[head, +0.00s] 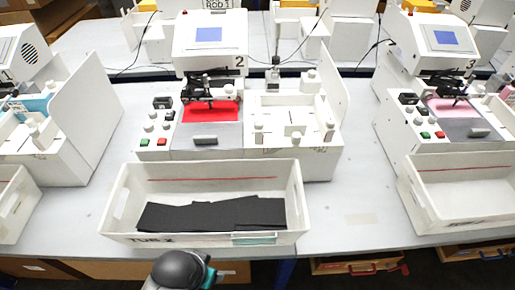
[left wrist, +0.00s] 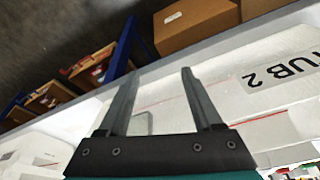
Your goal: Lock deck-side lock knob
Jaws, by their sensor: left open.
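Plotter 2 (head: 210,45) stands in the middle of the bench, with a red sheet (head: 210,112) on its bed. White knobs stand on its right deck, among them a front-left one (head: 258,130), a front-right one (head: 330,130) and a rear one (head: 311,78). I cannot tell which is the deck-side lock knob, or whether it is locked. My left gripper (left wrist: 158,72) is open and empty in the left wrist view, beside the tub's front and far from the knobs. In the head view only a dark and teal part of my arm shows at the bottom. My right gripper is out of sight.
Tub 2 (head: 112,205) stands in front of plotter 2 with black sheets (head: 210,214) inside. Its label (left wrist: 285,70) shows in the left wrist view. Plotter 3 (head: 440,40) and its tub stand to the right. Bare bench (head: 350,190) lies between the tubs.

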